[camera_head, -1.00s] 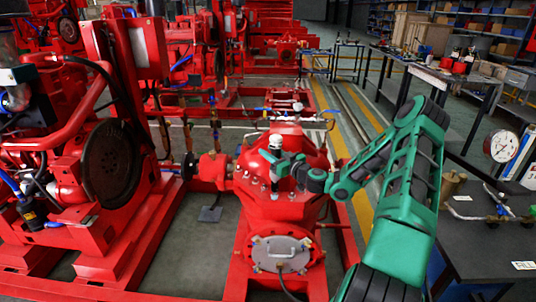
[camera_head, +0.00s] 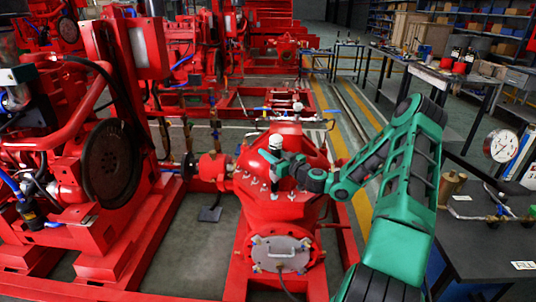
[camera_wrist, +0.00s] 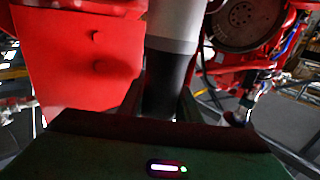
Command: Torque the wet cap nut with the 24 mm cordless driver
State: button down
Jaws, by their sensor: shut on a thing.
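My gripper (camera_head: 277,166) is over the top of the red pump casing (camera_head: 283,203), reaching in from the right. It is shut on the cordless driver (camera_head: 276,142), an upright tool with a white top and a dark lower part. In the wrist view the driver (camera_wrist: 172,35) is a grey-white cylinder with a dark lower section between my fingers (camera_wrist: 163,95). Several small studs or nuts show on the casing around the gripper. I cannot tell which is the wet cap nut, or whether the driver's socket touches one; its lower end is hidden.
A red engine with a dark flywheel (camera_head: 112,160) stands to the left. A dark workbench (camera_head: 500,245) with a pressure gauge (camera_head: 502,146) and a brass cylinder (camera_head: 452,184) is at the right. A blue-handled valve pipe (camera_head: 290,117) runs behind the casing.

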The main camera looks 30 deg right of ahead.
jog(key=shift+f, duration=1.5)
dwell(2.1)
notch_tip(320, 180, up, 7)
dwell(1.2)
jog(key=shift+r, duration=0.1)
